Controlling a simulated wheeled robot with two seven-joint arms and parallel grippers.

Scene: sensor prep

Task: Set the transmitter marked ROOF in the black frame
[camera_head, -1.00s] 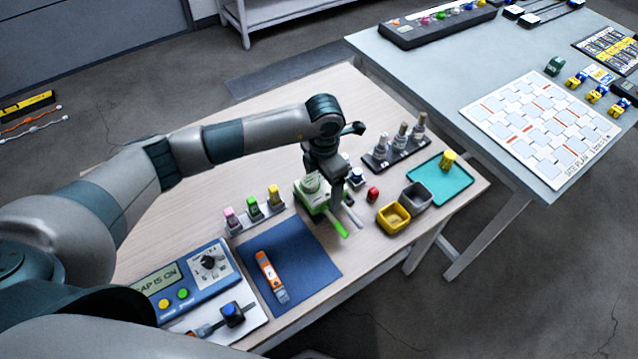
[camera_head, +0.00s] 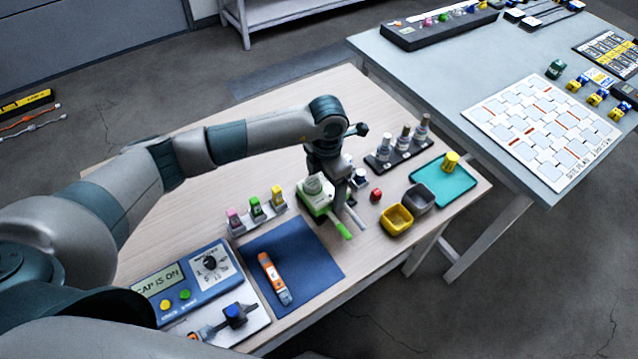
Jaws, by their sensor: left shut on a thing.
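Small pink, green and yellow units (camera_head: 256,207) stand in a grey holder left of the device. No marking ROOF is readable in this view. My right gripper is not in view.
Bottles on a dark stand (camera_head: 408,157) are behind. A blue mat (camera_head: 312,268) holds an orange tool (camera_head: 273,277). A blue meter (camera_head: 190,285) stands front left.

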